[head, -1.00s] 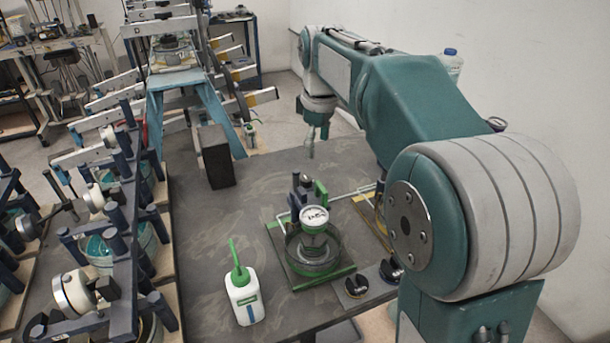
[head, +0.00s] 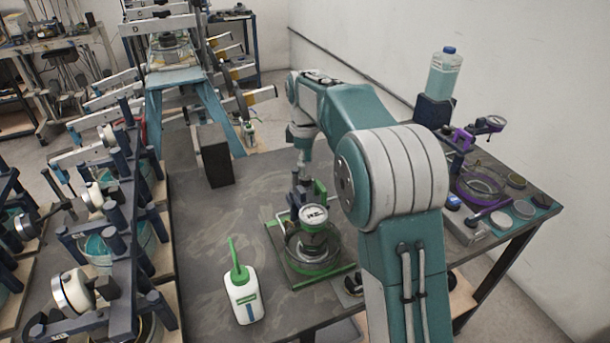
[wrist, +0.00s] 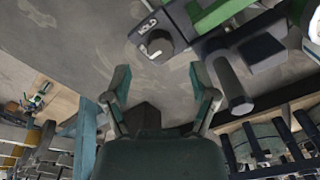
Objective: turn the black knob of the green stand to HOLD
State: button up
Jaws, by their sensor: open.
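The green stand (head: 322,279) is on the dark table in the head view, with a round white dial (head: 313,214) above a glass bowl. Its black knob (wrist: 158,44) shows near the top middle of the wrist view, beside a white HOLD label. A white mark shows on or next to the knob; I cannot tell exactly where the knob points. My gripper (wrist: 162,95) is open and empty, its two fingers apart, with the knob ahead of them and not between them. In the head view my gripper (head: 303,174) is just above the stand's back part; its fingertips are hard to make out.
A white bottle with a green spout (head: 244,297) stands left of the stand. A dark block (head: 215,157) stands farther back. A purple stand (head: 484,198) and a clear bottle (head: 443,75) are at the right.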

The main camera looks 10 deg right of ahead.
aim_at(305, 180)
jog(key=shift+f, duration=1.9)
grip_shut()
